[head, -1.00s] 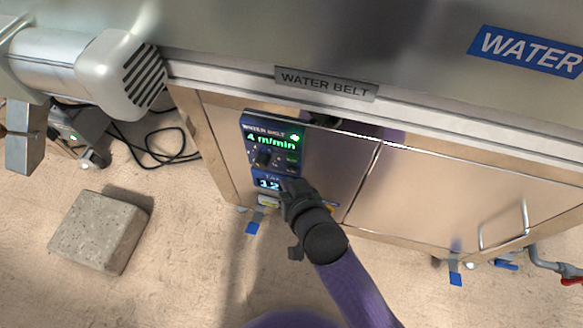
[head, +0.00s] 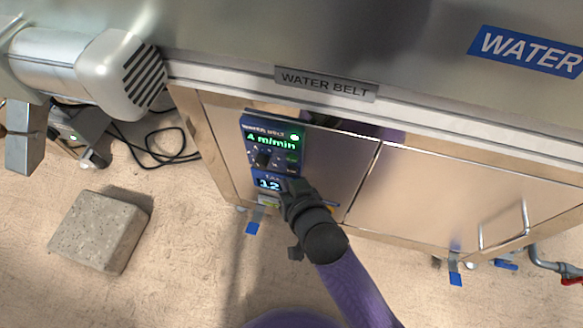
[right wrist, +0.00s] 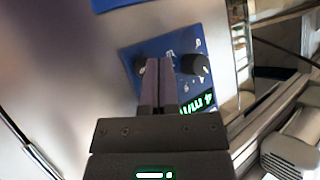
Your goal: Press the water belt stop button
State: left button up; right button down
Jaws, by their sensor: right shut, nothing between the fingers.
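The water belt control panel (head: 250,150) is a blue plate on the steel cabinet front, with a lit green "4 m/min" display and a dark knob (head: 262,159). A second display below it reads "12". My right gripper (head: 286,183) is at the panel's lower right side, fingers pointing at it. In the right wrist view its two fingers (right wrist: 157,64) are shut together, empty, in front of the blue panel (right wrist: 205,45), beside the knob (right wrist: 195,65). The stop button cannot be made out; the fingers hide part of the panel. Whether the fingertips touch it, I cannot tell.
A "WATER BELT" label (head: 326,83) is on the rail above the panel. A steel door with a handle (head: 503,228) is to the right. A motor (head: 120,75) juts out at upper left. A stone block (head: 98,231) and cables (head: 160,152) lie on the floor at left.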

jog(key=shift+w, duration=0.1)
jog(key=shift+w+d, duration=0.15)
jog(key=shift+w, duration=0.15)
pick_arm(q)
jog(key=shift+w, duration=0.55)
jog(key=shift+s+r, duration=0.15)
jog(key=shift+s, duration=0.3)
pick_arm(e)
jog(key=shift+w+d, duration=0.1)
jog(key=shift+w, duration=0.25)
pick_arm(q)
jog(key=shift+w, duration=0.1)
pick_arm(e)
jog(key=shift+s+r+p, duration=0.1)
jog(key=shift+s+p, duration=0.2)
jog(key=shift+p, duration=0.1)
pick_arm(q)
jog(key=shift+w+r, duration=0.2)
jog(key=shift+w, duration=0.3)
pick_arm(e)
jog(key=shift+s+a, duration=0.25)
jog(key=shift+s, duration=0.2)
